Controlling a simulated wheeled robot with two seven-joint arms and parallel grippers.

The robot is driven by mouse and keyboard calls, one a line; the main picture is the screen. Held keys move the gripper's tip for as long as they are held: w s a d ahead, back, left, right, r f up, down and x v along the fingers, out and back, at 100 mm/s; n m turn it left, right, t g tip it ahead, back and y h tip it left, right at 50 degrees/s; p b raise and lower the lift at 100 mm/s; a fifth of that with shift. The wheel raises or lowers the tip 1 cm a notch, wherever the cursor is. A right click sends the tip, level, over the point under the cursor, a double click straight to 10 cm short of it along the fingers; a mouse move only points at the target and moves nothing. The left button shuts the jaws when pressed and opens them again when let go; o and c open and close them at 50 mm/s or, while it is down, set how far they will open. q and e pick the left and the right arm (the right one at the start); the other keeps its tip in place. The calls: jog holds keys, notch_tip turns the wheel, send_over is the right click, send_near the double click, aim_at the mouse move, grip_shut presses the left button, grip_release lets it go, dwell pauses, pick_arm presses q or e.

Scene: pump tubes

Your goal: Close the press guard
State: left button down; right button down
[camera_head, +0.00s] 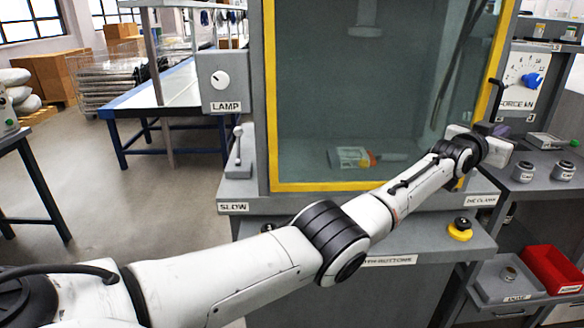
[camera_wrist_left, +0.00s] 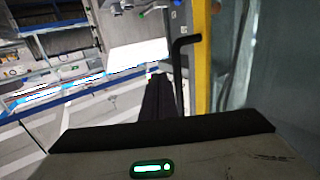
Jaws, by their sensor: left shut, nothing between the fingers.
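The press guard (camera_head: 345,100) is a large clear panel in a yellow frame on the front of the grey press. It looks shut or nearly shut; I cannot tell if a small gap is left. Its black handle (camera_head: 495,86) is on the right edge, and shows in the left wrist view (camera_wrist_left: 178,62) beside the yellow bar (camera_wrist_left: 202,60). My left gripper (camera_head: 502,130) is at the guard's lower right, below the handle. Its dark fingers (camera_wrist_left: 161,92) are shut and empty, just left of the handle in the wrist view. Contact with the guard cannot be told.
A white and orange packet (camera_head: 350,157) lies behind the panel. A lamp box (camera_head: 219,80) and lever (camera_head: 237,148) stand left. A force dial (camera_head: 520,78), small cans (camera_head: 523,171) and a red bin (camera_head: 553,269) are right.

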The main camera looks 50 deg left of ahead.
pick_arm(q)
jog(key=shift+s, duration=0.1)
dwell(0.7)
jog(key=s+a+p, duration=0.2)
jog(key=s, duration=0.8)
jog(key=s+f+g, duration=0.1)
jog(key=s+f, duration=0.4)
jog(key=f, duration=0.5)
jog(key=s+f+g, duration=0.2)
jog(key=s+f, duration=0.3)
jog(key=f, duration=0.4)
jog(key=s+f+g, duration=0.1)
jog(key=s+f, duration=0.5)
jog(key=f, duration=0.4)
jog(key=s+f+g, duration=0.1)
jog(key=s+f, duration=0.4)
jog(key=s, duration=0.5)
jog(key=s+f+g, duration=0.2)
jog(key=s+f, duration=0.4)
jog(key=s, duration=0.5)
jog(key=s+f+g, duration=0.2)
jog(key=s+f, duration=0.3)
jog(key=s, duration=0.6)
jog(key=shift+f, duration=0.4)
jog(key=shift+a, duration=0.1)
